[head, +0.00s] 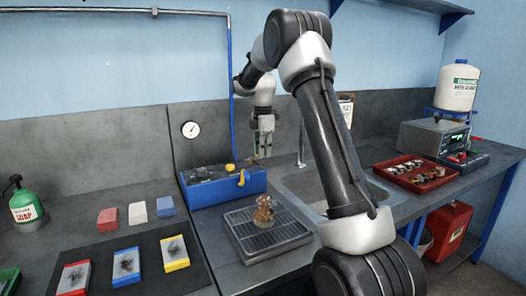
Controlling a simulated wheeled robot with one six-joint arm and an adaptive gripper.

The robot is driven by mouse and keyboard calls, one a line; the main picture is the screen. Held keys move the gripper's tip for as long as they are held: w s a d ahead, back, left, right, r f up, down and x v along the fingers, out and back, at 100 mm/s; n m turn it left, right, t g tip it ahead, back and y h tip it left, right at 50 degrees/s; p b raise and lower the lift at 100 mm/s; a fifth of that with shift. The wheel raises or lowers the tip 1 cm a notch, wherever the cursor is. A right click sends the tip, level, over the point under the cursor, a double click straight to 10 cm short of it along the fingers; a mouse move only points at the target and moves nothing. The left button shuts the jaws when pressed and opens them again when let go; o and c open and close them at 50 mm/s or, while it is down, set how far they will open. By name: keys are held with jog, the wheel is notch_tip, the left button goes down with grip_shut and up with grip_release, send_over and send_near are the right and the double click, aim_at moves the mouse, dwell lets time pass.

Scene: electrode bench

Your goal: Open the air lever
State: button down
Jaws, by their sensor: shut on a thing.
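A blue air box (213,189) stands at the back of the bench, with a yellow fitting (230,168) at the foot of a blue pipe and a yellow hooked part (241,178) on its top. My gripper (261,155) points down just above and beside the right end of the box.
A wire-topped tray (240,232) holds a brownish glass item (263,212) in front of the box. A sink (302,187) lies to the right, then a red tray (391,166) of small parts. A round gauge (191,130) is on the back wall. Coloured blocks and a soap bottle (26,207) stand left.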

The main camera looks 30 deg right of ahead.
jog(key=c, duration=1.4)
grip_release()
notch_tip(320, 180, up, 12)
jog(key=shift+r, duration=0.1)
